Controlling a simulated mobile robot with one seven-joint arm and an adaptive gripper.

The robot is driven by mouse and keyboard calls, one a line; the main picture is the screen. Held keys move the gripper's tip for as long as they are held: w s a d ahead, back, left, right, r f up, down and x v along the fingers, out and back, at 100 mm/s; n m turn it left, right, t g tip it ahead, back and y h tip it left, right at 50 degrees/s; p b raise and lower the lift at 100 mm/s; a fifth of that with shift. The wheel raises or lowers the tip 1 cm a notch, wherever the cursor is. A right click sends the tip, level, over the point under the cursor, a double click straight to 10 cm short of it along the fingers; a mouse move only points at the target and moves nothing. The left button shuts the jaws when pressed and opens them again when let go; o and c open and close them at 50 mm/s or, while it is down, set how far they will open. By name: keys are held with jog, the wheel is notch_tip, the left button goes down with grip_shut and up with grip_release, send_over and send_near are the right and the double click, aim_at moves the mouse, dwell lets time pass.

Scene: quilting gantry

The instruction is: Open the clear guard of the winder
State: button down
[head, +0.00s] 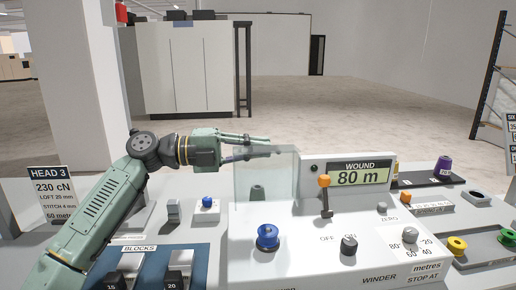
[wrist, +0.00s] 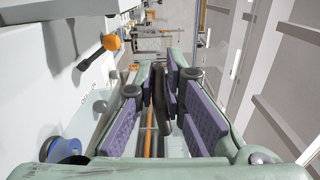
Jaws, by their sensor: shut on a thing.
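The clear guard (head: 275,180) is a see-through panel standing roughly upright on the white winder (head: 310,260), left of the display. My gripper (head: 268,147) reaches in from the left at the guard's top edge, its fingers level. It is shut on the guard's upper part; the exact contact is hard to see through the clear panel. In the wrist view my gripper (wrist: 168,85) shows purple pads close together with a dark piece between them. A blue spool (head: 268,237) sits in front of the guard, and it also shows in the wrist view (wrist: 64,149).
An orange-knobbed lever (head: 325,195) stands right of the guard, below the display (head: 358,177) reading 80 m. Knobs (head: 349,244) sit on the winder front. Above the winder is open air.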

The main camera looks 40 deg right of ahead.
jog(key=shift+w+f, duration=0.15)
jog(key=c, duration=1.8)
grip_release()
jog(key=shift+o, duration=0.5)
jog(key=v, duration=1.2)
